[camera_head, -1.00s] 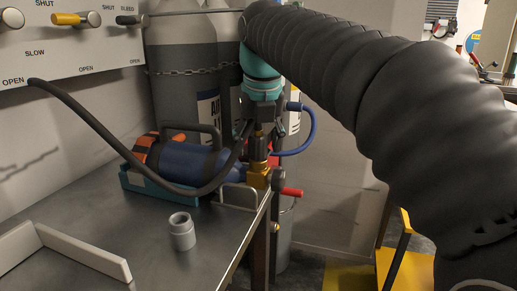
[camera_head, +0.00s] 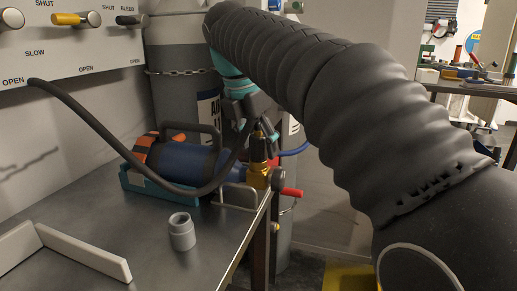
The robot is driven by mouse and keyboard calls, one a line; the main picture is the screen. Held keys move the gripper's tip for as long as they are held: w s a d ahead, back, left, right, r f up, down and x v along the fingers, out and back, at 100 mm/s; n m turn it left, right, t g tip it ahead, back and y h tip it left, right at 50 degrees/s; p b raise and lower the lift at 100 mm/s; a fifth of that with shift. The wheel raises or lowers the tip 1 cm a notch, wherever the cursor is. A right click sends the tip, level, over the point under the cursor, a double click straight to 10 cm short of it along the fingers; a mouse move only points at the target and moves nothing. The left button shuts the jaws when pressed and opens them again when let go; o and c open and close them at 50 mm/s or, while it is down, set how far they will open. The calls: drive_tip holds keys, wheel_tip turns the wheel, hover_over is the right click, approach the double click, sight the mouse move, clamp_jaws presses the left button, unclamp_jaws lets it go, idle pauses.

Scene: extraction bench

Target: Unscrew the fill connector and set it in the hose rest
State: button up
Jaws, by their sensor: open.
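The fill connector (camera_head: 258,149) is a dark piece standing upright on a brass valve (camera_head: 259,177) at the end of a blue cylinder (camera_head: 187,160). The black hose (camera_head: 125,162) runs from the wall panel down and around toward it. My gripper (camera_head: 257,129) is open, tilted, just above the connector. Its fingers are small and dark in this view, and I cannot tell whether they touch the connector. A grey hollow cup (camera_head: 181,232) stands upright and empty on the bench; it may be the hose rest, but I cannot be sure.
The bench top (camera_head: 130,215) is clear around the cup. A pale low rail (camera_head: 84,254) lies at the front left. The red valve handle (camera_head: 292,192) sticks out past the bench's right edge. Tall chained grey cylinders (camera_head: 180,92) stand behind. My arm fills the upper right.

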drive_tip(key=m+g, duration=0.1)
drive_tip(key=m, duration=0.3)
drive_tip(key=shift+w+m+h, duration=0.1)
drive_tip(key=shift+m+h, duration=0.3)
drive_tip(key=m, duration=0.2)
drive_tip(key=m+g, duration=0.1)
drive_tip(key=m, duration=0.2)
drive_tip(key=shift+g, duration=0.3)
clamp_jaws()
drive_tip(key=n+t, duration=0.1)
drive_tip(key=n, duration=0.5)
drive_tip(key=n+t, duration=0.1)
drive_tip(key=n, duration=0.2)
drive_tip(key=shift+n+t+y, duration=0.3)
drive_tip(key=shift+y, duration=0.1)
drive_tip(key=n+y, duration=0.1)
drive_tip(key=n, duration=0.4)
drive_tip(key=shift+t, duration=0.4)
drive_tip(key=n+y, duration=0.1)
drive_tip(key=n, duration=0.2)
drive_tip(key=n+y, duration=0.1)
drive_tip(key=n, duration=0.1)
drive_tip(key=shift+n, duration=0.4)
